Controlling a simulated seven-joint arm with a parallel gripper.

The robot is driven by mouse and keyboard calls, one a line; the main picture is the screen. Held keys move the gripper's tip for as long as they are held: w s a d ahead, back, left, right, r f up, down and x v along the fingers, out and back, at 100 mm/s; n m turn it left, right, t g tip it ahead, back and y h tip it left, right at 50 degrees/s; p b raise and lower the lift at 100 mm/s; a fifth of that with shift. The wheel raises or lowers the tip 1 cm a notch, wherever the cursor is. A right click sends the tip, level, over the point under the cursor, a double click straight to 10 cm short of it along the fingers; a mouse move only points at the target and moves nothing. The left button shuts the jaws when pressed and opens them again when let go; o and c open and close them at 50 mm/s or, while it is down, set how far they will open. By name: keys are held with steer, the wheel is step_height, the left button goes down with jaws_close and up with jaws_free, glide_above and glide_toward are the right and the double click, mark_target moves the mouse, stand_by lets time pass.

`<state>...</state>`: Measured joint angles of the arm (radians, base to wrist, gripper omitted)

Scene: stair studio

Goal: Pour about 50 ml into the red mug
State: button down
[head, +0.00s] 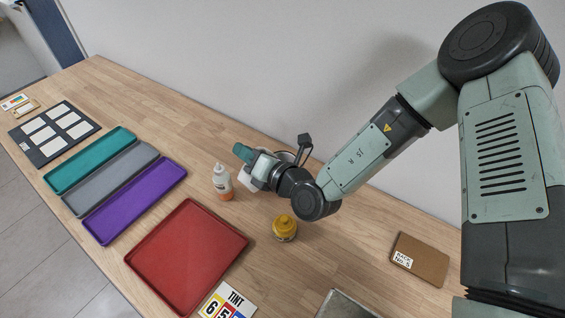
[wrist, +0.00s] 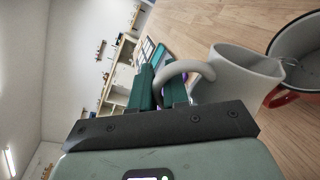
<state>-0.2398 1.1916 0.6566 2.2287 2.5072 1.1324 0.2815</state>
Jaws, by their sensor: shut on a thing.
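My gripper (wrist: 161,88) is shut on the handle of a white jug (wrist: 238,78). The jug is tilted, with its lip at the rim of the red mug (wrist: 284,98). In the wrist view the mug is cut off by the right edge; its pale inside and some red outside show. I cannot tell whether liquid is running or how much is in the mug. In the head view my gripper (head: 258,164) and wrist cover most of the jug (head: 248,181) and nearly all of the mug.
A white and orange bottle (head: 222,184) stands close left of the jug. A yellow jar (head: 285,229) stands in front. A red tray (head: 190,255), a purple tray (head: 134,202) and other trays lie left. The wall is close behind.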

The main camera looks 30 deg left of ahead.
mark_target(240, 174)
steer(key=shift+w+d+r+m+p, duration=0.1)
steer(key=shift+w+r+m, duration=0.15)
steer(key=shift+w, duration=0.25)
steer(key=shift+w+d+r+m+p, duration=0.1)
steer(key=shift+w+r+m, duration=0.1)
steer(key=shift+w+m, duration=0.25)
steer(key=shift+w+r+m+p, duration=0.1)
steer(key=shift+w+r+m, duration=0.1)
steer(key=shift+w, duration=0.35)
stand_by(0.8)
steer(key=s, duration=0.1)
steer(key=s+f+n, duration=0.1)
steer(key=s, duration=0.1)
steer(key=shift+s+a+f+n, duration=0.15)
steer(key=shift+s+a+n, duration=0.1)
steer(key=shift+s+n, duration=0.05)
steer(key=shift+f+n, duration=0.35)
steer(key=shift+n, duration=0.15)
steer(key=shift+s+f, duration=0.15)
steer(key=shift+s, duration=0.05)
steer(key=shift+s+a+n+t, duration=0.1)
steer(key=shift+s+n+t, duration=0.2)
steer(key=shift+s+n, duration=0.45)
steer(key=shift+s+f+n+t, duration=0.1)
steer(key=shift+f+n+t, duration=0.2)
steer(key=shift+f+n, duration=0.5)
steer(key=shift+s+r+n, duration=0.2)
steer(key=shift+n, duration=0.35)
